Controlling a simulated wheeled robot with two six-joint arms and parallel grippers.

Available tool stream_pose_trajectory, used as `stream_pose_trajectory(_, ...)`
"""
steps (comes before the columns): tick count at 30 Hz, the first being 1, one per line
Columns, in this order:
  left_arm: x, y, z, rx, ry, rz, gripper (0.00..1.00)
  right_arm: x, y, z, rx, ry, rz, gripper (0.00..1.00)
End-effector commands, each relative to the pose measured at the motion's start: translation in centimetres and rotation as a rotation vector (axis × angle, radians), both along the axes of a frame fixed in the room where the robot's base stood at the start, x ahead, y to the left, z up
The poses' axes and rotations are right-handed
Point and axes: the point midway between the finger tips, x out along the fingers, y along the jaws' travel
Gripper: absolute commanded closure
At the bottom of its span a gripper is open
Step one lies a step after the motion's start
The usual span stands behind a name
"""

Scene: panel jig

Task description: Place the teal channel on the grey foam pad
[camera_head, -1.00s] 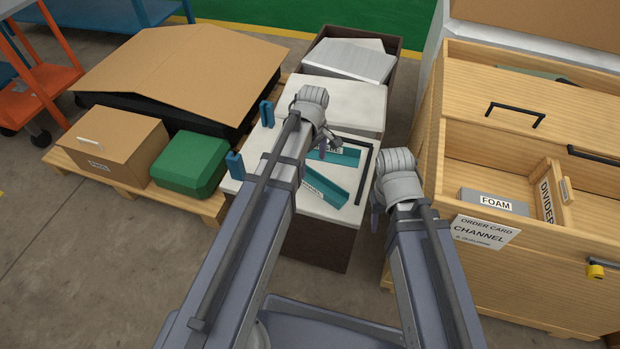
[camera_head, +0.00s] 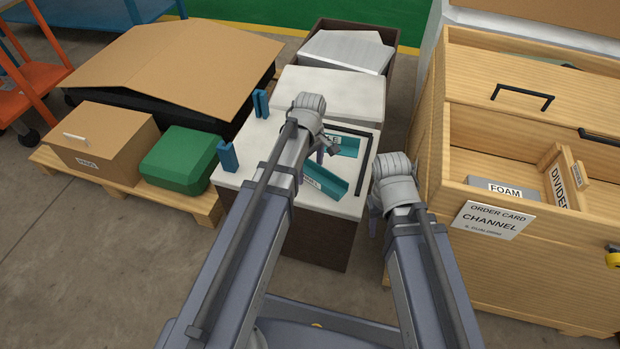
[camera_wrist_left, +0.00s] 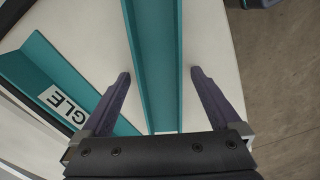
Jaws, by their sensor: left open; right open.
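The teal channel (camera_head: 336,184) lies on the white-topped stand, partly hidden by my left arm in the head view. In the left wrist view the channel (camera_wrist_left: 157,40) runs between the two fingers of my left gripper (camera_wrist_left: 160,75), with a gap on each side. My left gripper (camera_head: 324,153) is open over the stand. My right gripper (camera_head: 374,218) is open and empty, beside the stand's right edge and partly hidden by its own wrist. The grey foam pad (camera_head: 520,193), labelled FOAM, sits in the wooden cabinet's open compartment at right.
A second teal piece (camera_head: 347,146), whose label ends in GLE in the wrist view (camera_wrist_left: 45,75), lies close beside the channel. A black angled bar (camera_head: 366,170) edges the stand; blue uprights (camera_head: 228,157) stand at its left. A wooden divider (camera_head: 560,180) stands right of the foam.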

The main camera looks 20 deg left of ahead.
Motion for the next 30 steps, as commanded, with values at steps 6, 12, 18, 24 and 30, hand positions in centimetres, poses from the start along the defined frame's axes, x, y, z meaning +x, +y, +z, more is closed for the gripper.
stream_pose_trajectory(6,0.0,0.02,-0.25,0.0,0.0,0.0,0.03,0.0,0.0,-0.25,0.0,0.0,0.001,0.5)
stream_pose_trajectory(12,0.0,0.02,-0.25,0.0,0.0,0.0,0.18,0.0,0.0,-0.25,0.0,0.0,0.001,0.5)
stream_pose_trajectory(18,0.0,0.02,-0.25,0.0,0.0,0.0,0.41,0.0,0.0,-0.25,0.0,0.0,0.0,0.5)
stream_pose_trajectory(24,-0.01,0.01,-0.26,0.0,0.0,0.0,0.63,0.0,0.0,-0.26,0.0,0.0,0.0,0.5)
stream_pose_trajectory(30,-0.01,0.01,-0.26,0.0,0.0,0.0,0.86,0.0,0.0,-0.26,0.0,0.0,0.0,0.5)
